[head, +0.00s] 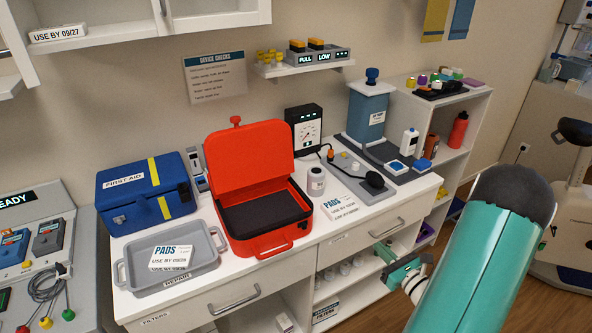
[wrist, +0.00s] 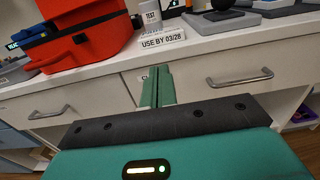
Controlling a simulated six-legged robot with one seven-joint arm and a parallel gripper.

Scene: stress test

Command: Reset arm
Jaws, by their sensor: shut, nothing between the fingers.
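My teal arm reaches in from the lower right of the head view. My gripper (head: 402,272) is in front of the white counter's drawers, apart from them as far as I can tell. In the wrist view my gripper (wrist: 156,72) shows its two green fingers shut together and empty. They point toward the counter front, below the counter edge. The arm partly hides the shelves under the counter in the head view.
Drawer handles (head: 388,229) stick out near my gripper. Floor at right is partly clear.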

